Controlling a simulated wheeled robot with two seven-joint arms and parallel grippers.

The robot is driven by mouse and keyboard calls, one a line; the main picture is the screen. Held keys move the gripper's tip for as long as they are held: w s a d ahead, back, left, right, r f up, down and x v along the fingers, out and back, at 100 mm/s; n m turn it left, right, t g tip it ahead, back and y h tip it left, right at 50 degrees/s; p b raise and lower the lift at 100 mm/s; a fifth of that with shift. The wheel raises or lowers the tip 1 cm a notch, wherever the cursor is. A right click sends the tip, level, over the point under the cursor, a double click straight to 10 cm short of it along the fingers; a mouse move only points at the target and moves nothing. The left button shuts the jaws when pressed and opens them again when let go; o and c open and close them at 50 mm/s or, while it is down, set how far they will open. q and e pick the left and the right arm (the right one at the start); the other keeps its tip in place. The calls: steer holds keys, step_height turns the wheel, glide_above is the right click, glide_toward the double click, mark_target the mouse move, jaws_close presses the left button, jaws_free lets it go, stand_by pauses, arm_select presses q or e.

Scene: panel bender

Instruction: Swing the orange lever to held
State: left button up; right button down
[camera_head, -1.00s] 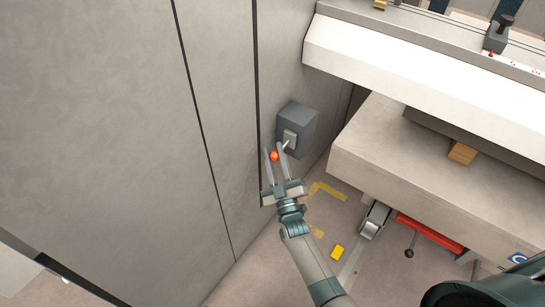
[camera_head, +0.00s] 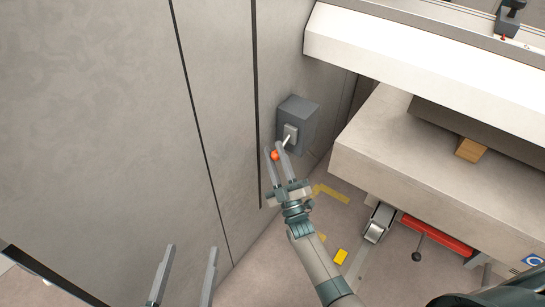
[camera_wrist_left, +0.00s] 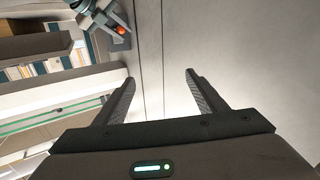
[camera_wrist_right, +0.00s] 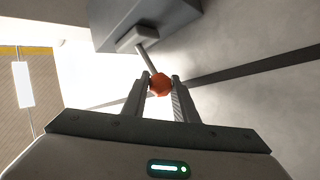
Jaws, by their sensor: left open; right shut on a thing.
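The orange lever's round knob (camera_head: 275,155) sits at the end of a short metal rod on a grey box (camera_head: 297,124) on the wall panel. My right gripper (camera_head: 277,150) is shut on the knob, with a finger on each side. In the right wrist view the orange knob (camera_wrist_right: 160,84) is between the fingertips (camera_wrist_right: 160,80), and the rod runs up to the box (camera_wrist_right: 150,22). My left gripper (camera_head: 191,250) is open and empty at the lower left, in front of the wall panel. The left wrist view shows its fingers apart (camera_wrist_left: 160,82) and the orange knob (camera_wrist_left: 121,30) far off.
A pale machine bed (camera_head: 400,165) juts out right of the box, with a wooden block (camera_head: 470,149) on it. Below are a red bar (camera_head: 436,235) and a yellow block (camera_head: 340,256) on the floor. Flat wall panels (camera_head: 110,120) fill the left.

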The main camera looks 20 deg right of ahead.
steer(key=n+y+b, duration=0.1)
steer(key=f+n+b, duration=0.1)
steer(key=shift+d+f+y+b, duration=0.2)
steer(key=shift+f+y+b, duration=0.1)
steer(key=shift+y, duration=0.1)
steer(key=shift+n+t+y+b, duration=0.3)
steer(key=shift+n+y+b, duration=0.1)
steer(key=shift+n+b, duration=0.15)
steer(key=shift+d+n, duration=0.1)
steer(key=shift+n, duration=0.15)
steer(key=shift+y, duration=0.3)
arm_select(q)
steer(key=s+a+r+t+h, duration=0.1)
steer(key=r+t, duration=0.3)
steer(key=r, duration=0.2)
steer(key=s+a+r+t, duration=0.2)
steer(key=r+t, duration=0.2)
steer(key=r, duration=0.3)
steer(key=shift+s+t+h, duration=0.25)
steer(key=shift+t+h, duration=0.15)
arm_select(e)
steer(key=c, duration=1.6)
jaws_free()
steer(key=shift+c, duration=0.2)
steer(key=shift+o, duration=1)
steer(key=shift+d, duration=0.15)
arm_select(q)
steer(key=shift+s+d, duration=0.1)
arm_select(e)
steer(key=shift+s+r, duration=0.1)
